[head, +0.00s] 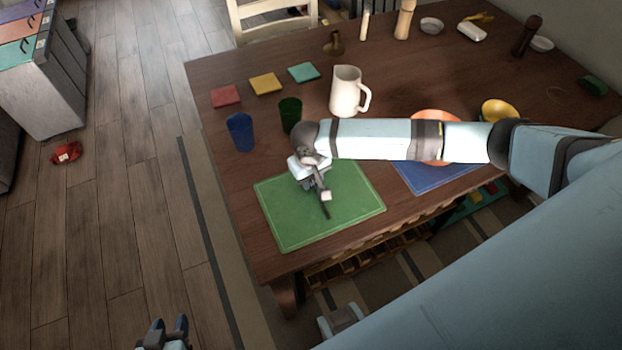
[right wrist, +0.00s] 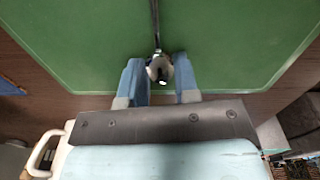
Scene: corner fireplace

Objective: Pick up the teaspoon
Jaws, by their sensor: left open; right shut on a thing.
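The teaspoon (head: 325,211) shows in the head view as a thin dark shape over the green placemat (head: 355,203). My right gripper (head: 323,193) is shut on it above the mat. In the right wrist view the teaspoon (right wrist: 156,25) runs up from between the two blue fingers (right wrist: 159,85), with a shiny rounded part (right wrist: 158,69) between them. I cannot tell whether the teaspoon touches the mat. My left gripper (head: 166,334) is open and empty at the bottom of the head view, away from the table.
Near the right arm stand a blue cup (head: 240,132), a green cup (head: 290,114) and a white pitcher (head: 345,92). An orange bowl (head: 436,115) is partly hidden behind the arm, by a blue placemat (head: 440,180). Coloured coasters (head: 265,83) lie at the table's left.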

